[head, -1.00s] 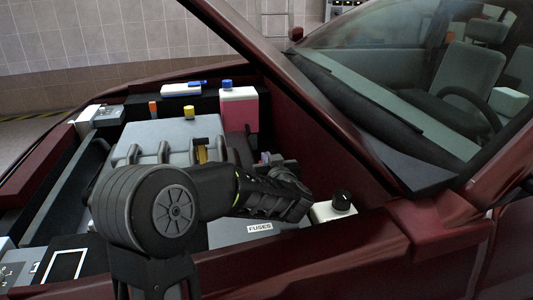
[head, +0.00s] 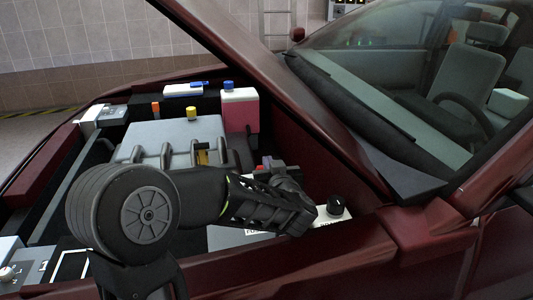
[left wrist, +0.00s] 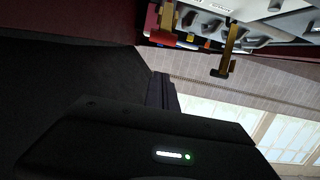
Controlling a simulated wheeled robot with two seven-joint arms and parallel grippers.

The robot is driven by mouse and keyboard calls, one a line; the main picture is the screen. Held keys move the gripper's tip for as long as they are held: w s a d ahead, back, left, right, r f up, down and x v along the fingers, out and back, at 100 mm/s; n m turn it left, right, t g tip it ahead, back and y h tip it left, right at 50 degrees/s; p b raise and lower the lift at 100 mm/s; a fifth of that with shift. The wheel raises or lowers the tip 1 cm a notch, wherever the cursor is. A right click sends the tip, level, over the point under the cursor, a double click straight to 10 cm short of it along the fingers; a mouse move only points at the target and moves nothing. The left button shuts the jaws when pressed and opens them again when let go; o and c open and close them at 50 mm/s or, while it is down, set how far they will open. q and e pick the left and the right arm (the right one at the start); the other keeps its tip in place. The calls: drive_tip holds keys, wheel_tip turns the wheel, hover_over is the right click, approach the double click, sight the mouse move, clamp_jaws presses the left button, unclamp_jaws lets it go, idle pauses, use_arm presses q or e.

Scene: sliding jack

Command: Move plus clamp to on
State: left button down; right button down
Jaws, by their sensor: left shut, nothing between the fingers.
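A small red part (head: 266,163), likely the plus clamp, shows just above my left forearm in the head view, with dark pieces beside it. In the left wrist view a red block (left wrist: 164,37) with a brass-coloured strip shows at the top edge; I cannot tell its on or off position. My left gripper (head: 303,220) is at the right side of the engine bay, in front of and below the red part, and looks apart from it. It is shut and empty; its fingers are hard to make out. My right gripper is not in view.
A white box with a black knob (head: 337,206) stands right beside my left gripper. The grey engine cover (head: 165,140) with a yellow cap and a pink reservoir (head: 240,110) with a blue cap lie behind. The dark red fender (head: 340,245) edges the bay in front.

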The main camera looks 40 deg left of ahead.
use_arm(q)
drive_tip(key=v, duration=0.2)
drive_tip(key=shift+s+d+f, duration=0.15)
drive_tip(key=shift+d+f, duration=0.05)
drive_tip(key=shift+d, duration=0.15)
drive_tip(key=a+r+n+g+h+p, duration=0.1)
drive_tip(key=a+r+g+h+p, duration=0.15)
drive_tip(key=r+p, duration=0.7)
wheel_tip(320, 180, down, 6)
drive_tip(key=d+m+h+p, duration=0.1)
drive_tip(key=d+p, duration=0.1)
drive_tip(key=p, duration=0.1)
drive_tip(key=shift+w+f, duration=0.25)
drive_tip(key=shift+w, duration=0.05)
drive_tip(key=shift+g, duration=0.25)
drive_tip(key=b+x, duration=0.1)
drive_tip(key=x, duration=0.9)
